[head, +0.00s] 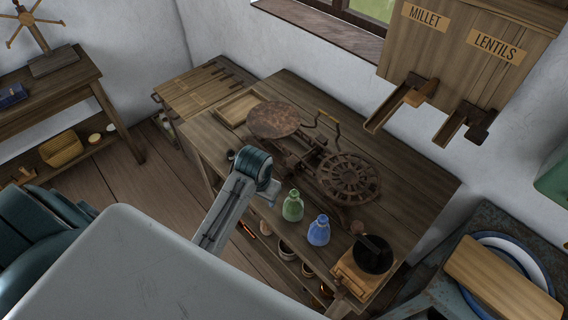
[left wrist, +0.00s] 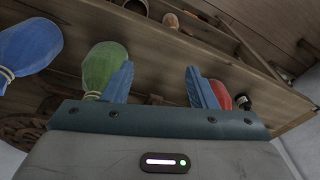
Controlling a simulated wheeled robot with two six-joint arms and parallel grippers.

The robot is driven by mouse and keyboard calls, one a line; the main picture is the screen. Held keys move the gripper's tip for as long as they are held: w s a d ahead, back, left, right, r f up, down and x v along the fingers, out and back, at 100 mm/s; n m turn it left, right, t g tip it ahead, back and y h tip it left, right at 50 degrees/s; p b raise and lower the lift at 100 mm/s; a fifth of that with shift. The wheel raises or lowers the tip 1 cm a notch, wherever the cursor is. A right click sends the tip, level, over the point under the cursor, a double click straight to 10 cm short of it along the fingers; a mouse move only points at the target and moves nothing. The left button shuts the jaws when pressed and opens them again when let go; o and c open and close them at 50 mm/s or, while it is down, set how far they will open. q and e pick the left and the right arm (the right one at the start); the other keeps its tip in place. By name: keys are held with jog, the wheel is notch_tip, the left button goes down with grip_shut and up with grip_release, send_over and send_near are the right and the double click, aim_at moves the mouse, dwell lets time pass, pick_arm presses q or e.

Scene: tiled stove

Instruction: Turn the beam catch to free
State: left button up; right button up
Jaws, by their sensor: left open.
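A rusty scale stands on the wooden workbench (head: 420,190), with a round flat pan (head: 273,120) and a spoked, lattice-like disc (head: 348,178). My left gripper (head: 269,190) is over the bench's near edge, in front of the scale and left of the bottles, touching nothing that I can see. In the left wrist view its blue fingers (left wrist: 157,84) are apart and empty. My right gripper is not in view.
Millet and lentil chutes (head: 455,110) overhang the back right.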

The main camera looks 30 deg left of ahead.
pick_arm(q)
jog(key=w+r, duration=0.2)
jog(key=w, duration=0.6)
notch_tip(320, 180, up, 4)
jog(key=g, duration=0.2)
send_over(284, 171)
jog(key=shift+n+h, duration=0.3)
notch_tip(284, 171, down, 9)
jog(key=p, duration=0.3)
jog(key=shift+f, duration=0.8)
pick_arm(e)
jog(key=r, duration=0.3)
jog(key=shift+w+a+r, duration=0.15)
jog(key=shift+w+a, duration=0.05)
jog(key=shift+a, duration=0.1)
pick_arm(q)
jog(key=shift+c, duration=0.9)
jog(key=c, duration=0.8)
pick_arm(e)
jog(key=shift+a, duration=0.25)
